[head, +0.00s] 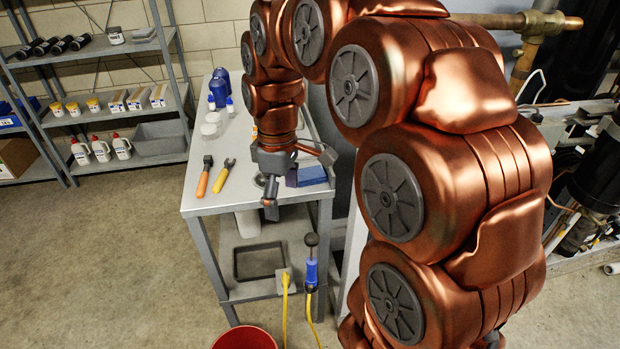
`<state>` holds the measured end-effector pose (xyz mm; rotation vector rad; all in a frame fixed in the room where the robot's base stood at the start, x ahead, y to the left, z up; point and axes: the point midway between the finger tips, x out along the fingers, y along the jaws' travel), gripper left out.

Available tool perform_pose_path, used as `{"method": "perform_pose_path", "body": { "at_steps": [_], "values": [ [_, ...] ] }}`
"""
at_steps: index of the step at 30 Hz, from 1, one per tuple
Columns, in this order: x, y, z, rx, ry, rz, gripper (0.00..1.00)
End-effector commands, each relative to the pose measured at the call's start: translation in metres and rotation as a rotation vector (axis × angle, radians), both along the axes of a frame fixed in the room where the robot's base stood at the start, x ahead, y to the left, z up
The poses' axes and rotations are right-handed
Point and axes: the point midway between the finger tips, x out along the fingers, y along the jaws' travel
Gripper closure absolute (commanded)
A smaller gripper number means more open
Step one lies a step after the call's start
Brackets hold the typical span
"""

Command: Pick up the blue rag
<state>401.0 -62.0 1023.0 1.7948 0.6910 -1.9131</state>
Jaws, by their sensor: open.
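A blue folded item (312,176), which looks like the blue rag, lies on the grey metal worktable (212,203) near its right edge. My gripper (299,183) is over the table with its fingers spread wide. One finger points down on the left, and the other reaches out to the right above the blue item. The blue item lies between or just behind the fingers; I cannot tell whether they touch it. Part of it is hidden by my gripper. Nothing is visibly held.
Blue containers (219,88) and white tubs stand at the table's back. A red bucket (244,339) and a blue-handled tool with a yellow cord (311,272) are in front. Shelves (95,48) stand left; open floor lies between.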

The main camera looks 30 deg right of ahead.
Motion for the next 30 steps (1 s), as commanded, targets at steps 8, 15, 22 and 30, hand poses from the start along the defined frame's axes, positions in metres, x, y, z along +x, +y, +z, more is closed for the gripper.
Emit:
{"method": "perform_pose_path", "body": {
  "at_steps": [8, 15, 22, 30],
  "values": [
    [0.079, -0.059, -0.015, 0.015, -0.041, 0.233, 0.06],
    [0.13, -0.12, -0.034, 0.011, -0.067, 0.419, 0.06],
    [0.157, -0.166, -0.05, -0.003, -0.078, 0.537, 0.06],
    [0.163, -0.18, -0.061, -0.006, -0.078, 0.577, 0.06]
  ]
}}
